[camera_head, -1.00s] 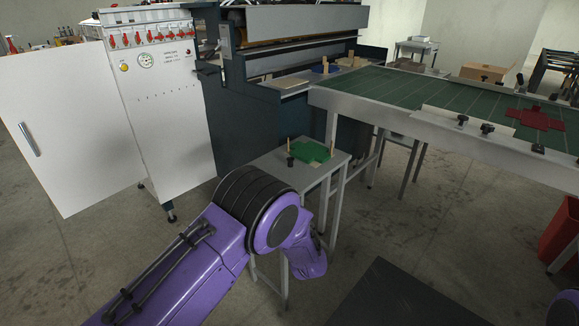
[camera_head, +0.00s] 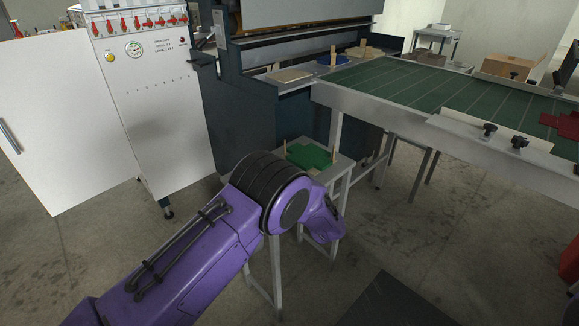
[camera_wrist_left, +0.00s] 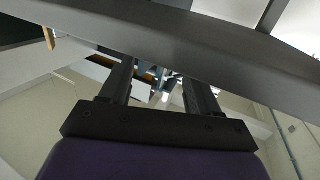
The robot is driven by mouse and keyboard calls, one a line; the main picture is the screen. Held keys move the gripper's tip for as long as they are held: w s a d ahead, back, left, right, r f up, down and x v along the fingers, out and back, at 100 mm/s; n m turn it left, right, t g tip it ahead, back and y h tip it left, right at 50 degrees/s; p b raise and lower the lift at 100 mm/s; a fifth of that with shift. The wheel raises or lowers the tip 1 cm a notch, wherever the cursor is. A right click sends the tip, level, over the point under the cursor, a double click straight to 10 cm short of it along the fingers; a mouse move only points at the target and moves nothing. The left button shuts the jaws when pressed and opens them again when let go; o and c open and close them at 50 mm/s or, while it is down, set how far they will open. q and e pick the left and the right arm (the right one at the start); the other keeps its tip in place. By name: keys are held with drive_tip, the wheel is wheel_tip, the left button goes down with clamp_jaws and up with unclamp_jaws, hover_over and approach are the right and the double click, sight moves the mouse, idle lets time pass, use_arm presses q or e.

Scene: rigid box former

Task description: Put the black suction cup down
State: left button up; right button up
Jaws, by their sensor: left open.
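I cannot make out the black suction cup for certain now. A small black piece stood on the small grey table (camera_head: 341,166) in the earlier head view, and my left arm now covers that spot. Black knobs (camera_head: 489,129) sit along the rail of the large green-topped table. My left gripper (camera_wrist_left: 158,78) shows in the left wrist view with its two dark fingers apart and nothing seen between them. A grey bar (camera_wrist_left: 190,42) crosses close beyond the fingertips; I cannot tell whether they touch. In the head view the left gripper is hidden behind my purple arm.
A green cross-shaped piece (camera_head: 309,156) and wooden pegs are on the small table. The large green-topped table (camera_head: 415,87) stands to the right, beside the dark machine (camera_head: 243,118). A white cabinet (camera_head: 160,110) stands left. A dark plate (camera_head: 396,302) lies low in front.

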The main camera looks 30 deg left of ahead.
use_arm(q)
drive_tip(key=x, duration=0.7)
drive_tip(key=shift+a, duration=0.35)
drive_tip(key=c, duration=1.1)
clamp_jaws()
